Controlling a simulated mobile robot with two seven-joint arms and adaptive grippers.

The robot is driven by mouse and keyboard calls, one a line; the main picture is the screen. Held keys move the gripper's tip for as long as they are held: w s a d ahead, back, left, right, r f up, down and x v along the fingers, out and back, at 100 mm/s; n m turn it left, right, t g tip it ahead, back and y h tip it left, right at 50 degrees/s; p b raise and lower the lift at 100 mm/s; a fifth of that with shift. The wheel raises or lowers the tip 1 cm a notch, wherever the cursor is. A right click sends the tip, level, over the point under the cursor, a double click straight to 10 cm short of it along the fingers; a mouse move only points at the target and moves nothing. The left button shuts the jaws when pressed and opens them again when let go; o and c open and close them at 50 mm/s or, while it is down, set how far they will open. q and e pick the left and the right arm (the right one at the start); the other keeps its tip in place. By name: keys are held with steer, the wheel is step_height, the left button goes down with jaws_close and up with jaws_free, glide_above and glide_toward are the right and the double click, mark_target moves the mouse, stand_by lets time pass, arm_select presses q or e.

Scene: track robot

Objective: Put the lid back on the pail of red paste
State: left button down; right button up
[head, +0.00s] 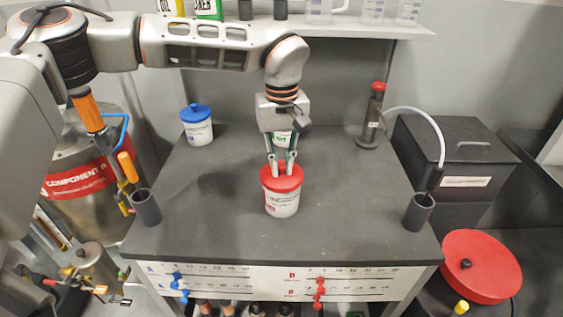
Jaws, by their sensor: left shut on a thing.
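A white pail (281,204) with dark and red printing stands upright on the middle of the grey bench top. A red lid (293,182) sits at the pail's mouth, roughly level. I cannot tell whether it is pressed fully down. The paste inside is hidden. My left gripper (282,168) reaches down from above, and its fingers are shut on the top of the red lid. My right gripper is not in view.
A blue-lidded white pail (198,130) stands at the back left of the bench (221,232). Grey cups are at the left (145,207) and right (419,211) edges. The bench around the red-lidded pail is clear.

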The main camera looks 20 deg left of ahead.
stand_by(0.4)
arm_select(q)
steer(key=c, duration=1.4)
jaws_free()
steer(key=shift+c, duration=0.2)
